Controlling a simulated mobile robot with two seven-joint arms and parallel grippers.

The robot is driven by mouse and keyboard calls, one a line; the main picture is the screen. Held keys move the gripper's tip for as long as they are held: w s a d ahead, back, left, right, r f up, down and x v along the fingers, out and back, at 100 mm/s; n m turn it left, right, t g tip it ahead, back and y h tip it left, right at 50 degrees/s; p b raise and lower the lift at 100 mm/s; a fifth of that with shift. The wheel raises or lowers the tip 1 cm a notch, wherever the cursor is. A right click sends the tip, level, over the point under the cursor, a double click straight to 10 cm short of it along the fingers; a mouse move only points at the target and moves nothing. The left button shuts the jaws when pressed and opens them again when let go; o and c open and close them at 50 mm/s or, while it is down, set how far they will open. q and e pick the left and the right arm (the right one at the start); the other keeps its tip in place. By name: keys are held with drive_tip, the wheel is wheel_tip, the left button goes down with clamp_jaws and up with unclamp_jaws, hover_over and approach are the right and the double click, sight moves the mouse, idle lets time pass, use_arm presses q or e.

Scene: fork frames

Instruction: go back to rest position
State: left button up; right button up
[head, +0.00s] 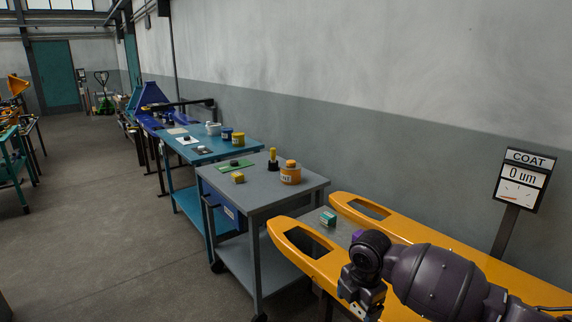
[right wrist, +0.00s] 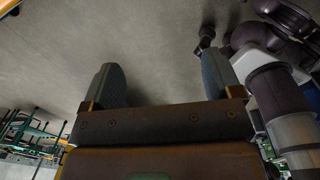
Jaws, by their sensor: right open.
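My right gripper (right wrist: 162,80) shows in the right wrist view with its two fingers wide apart and nothing between them, above bare grey floor. In the head view a dark arm of mine comes in from the lower right, in front of a yellow bench. Its end (head: 364,285) is bent down, and the fingers cannot be made out there. My left gripper is not in view.
A COAT sign (head: 523,180) stands right. Floor (head: 110,205) is clear at left.

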drive_tip(key=w+a+r+m+t+y, duration=0.5)
drive_tip(key=w+a+r+m+t, duration=0.2)
drive_tip(key=m+t, duration=0.1)
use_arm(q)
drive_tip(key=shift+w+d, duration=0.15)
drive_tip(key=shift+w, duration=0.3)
use_arm(e)
drive_tip(key=s+d+f+m+t+h, duration=0.1)
drive_tip(key=s+d+f+m, duration=0.4)
drive_tip(key=s, duration=0.6)
drive_tip(key=s+d+f+m+t+h, duration=0.1)
drive_tip(key=s+d+f+m, duration=0.4)
drive_tip(key=s+f, duration=0.5)
drive_tip(key=s+d+f+m+h, duration=0.3)
drive_tip(key=s+d+f+m, duration=0.2)
drive_tip(key=s, duration=0.8)
drive_tip(key=d+f, duration=0.2)
drive_tip(key=d, duration=0.1)
drive_tip(key=shift+d+f+t+h, duration=0.25)
drive_tip(key=shift+t+h, duration=0.05)
drive_tip(key=shift+t, duration=0.1)
